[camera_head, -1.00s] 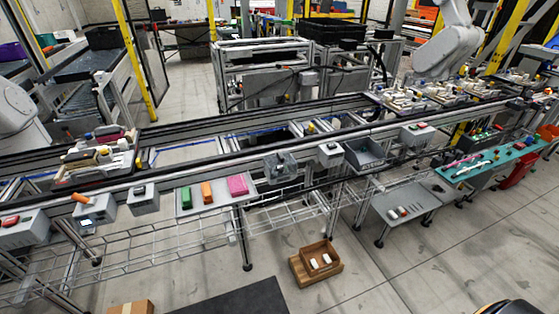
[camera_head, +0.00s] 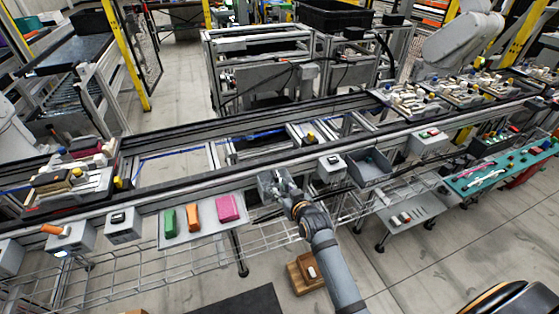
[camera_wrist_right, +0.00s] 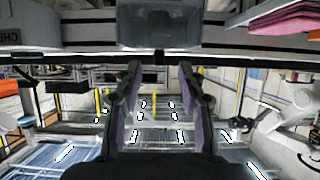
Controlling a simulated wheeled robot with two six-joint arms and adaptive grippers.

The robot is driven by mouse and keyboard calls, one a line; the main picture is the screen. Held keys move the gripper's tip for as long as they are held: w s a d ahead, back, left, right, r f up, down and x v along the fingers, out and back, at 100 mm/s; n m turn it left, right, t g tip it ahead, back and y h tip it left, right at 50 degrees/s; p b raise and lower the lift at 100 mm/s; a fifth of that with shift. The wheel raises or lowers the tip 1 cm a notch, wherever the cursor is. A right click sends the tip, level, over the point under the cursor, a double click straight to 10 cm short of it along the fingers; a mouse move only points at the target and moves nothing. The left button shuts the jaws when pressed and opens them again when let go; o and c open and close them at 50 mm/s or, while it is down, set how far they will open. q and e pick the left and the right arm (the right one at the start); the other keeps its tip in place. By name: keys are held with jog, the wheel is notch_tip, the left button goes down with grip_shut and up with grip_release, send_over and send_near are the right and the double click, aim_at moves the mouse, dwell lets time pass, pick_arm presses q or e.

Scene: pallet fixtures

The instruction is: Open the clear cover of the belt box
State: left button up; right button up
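The belt box with its clear cover (camera_head: 268,183) is mounted on the near side of the conveyor, between the pink block and a small grey box. It also shows at the top middle of the right wrist view (camera_wrist_right: 160,24), which looks upside down. My right gripper (camera_head: 284,187) is at the box's front right in the head view and partly hides it. In the right wrist view the two fingers (camera_wrist_right: 160,72) are apart with nothing between them, pointing at the box's lower edge. Whether the cover is lifted is too small to tell. My left gripper is not in view.
A tray with a green block (camera_head: 169,223), an orange block (camera_head: 194,217) and a pink block (camera_head: 228,207) is left of the box. A grey box (camera_head: 331,167) and an open grey bin (camera_head: 370,166) are to its right. Wire mesh runs below.

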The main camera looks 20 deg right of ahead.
aim_at(276, 174)
jog(key=shift+t, duration=0.3)
jog(key=w, duration=0.6)
jog(key=w+f, duration=0.1)
jog(key=w, duration=0.3)
jog(key=shift+a+p, duration=0.1)
jog(key=shift+p, duration=0.2)
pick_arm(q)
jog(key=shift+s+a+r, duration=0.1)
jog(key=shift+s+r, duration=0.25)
pick_arm(e)
jog(key=shift+f, duration=0.1)
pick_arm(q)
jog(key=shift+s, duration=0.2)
pick_arm(e)
grip_shut()
